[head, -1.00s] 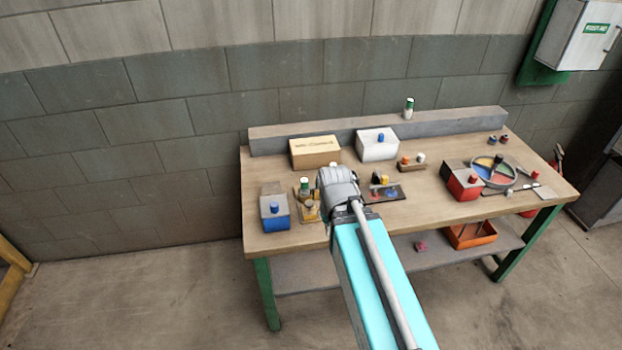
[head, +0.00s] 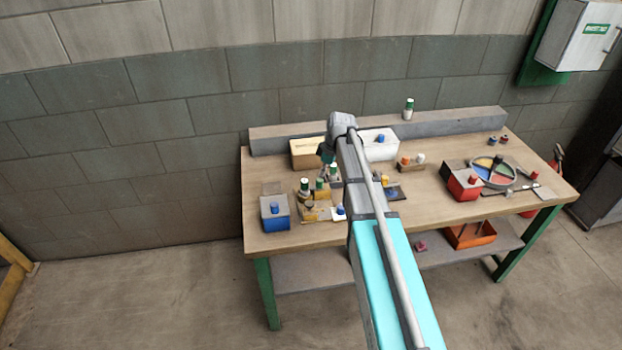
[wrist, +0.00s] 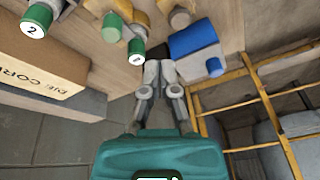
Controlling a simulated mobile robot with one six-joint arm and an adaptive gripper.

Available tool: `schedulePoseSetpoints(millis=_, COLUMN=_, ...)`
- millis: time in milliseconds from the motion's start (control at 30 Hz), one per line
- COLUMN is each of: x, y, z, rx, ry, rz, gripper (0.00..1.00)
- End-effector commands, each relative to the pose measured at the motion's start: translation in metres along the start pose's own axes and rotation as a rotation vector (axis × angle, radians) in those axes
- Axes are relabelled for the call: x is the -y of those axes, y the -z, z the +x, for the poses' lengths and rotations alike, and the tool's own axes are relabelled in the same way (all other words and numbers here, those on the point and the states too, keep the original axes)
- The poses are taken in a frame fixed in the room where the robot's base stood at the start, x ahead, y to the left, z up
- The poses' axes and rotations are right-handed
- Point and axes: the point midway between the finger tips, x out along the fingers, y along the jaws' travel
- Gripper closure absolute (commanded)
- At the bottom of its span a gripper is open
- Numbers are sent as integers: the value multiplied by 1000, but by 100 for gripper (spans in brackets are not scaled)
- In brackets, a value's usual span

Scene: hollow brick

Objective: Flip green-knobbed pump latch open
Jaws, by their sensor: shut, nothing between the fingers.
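Several green-topped knobs stand on the left part of the bench: one at the left (head: 304,184), one in the middle (head: 320,184) and one further back (head: 333,169). The wrist view shows a green cylinder with a white "2" end (wrist: 37,20), a plain green knob (wrist: 112,27) and another green one (wrist: 137,50). I cannot tell which is on the pump latch, nor the latch's position. My gripper (wrist: 160,66) is shut and empty, its tips close to the nearest green knob; contact is unclear. In the head view, my gripper (head: 326,156) is partly hidden by my arm.
A blue box (head: 276,222) with a blue knob stands left; it also shows in the wrist view (wrist: 192,40). A tan box (head: 305,152) and a white box (head: 385,148) stand behind. A red box (head: 461,182) stands right.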

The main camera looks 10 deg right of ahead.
Motion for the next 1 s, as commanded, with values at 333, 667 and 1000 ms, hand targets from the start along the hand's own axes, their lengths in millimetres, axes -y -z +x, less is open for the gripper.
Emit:
schedulePoseSetpoints(millis=333, x=-59, y=20, z=-6, rx=-69, ry=5, rz=-278, gripper=100)
schedulePoseSetpoints(millis=667, x=-60, y=21, z=-6, rx=-73, ry=4, rz=-302, gripper=100)
schedulePoseSetpoints(millis=1000, x=-60, y=21, z=0, rx=-73, ry=5, rz=-301, gripper=100)
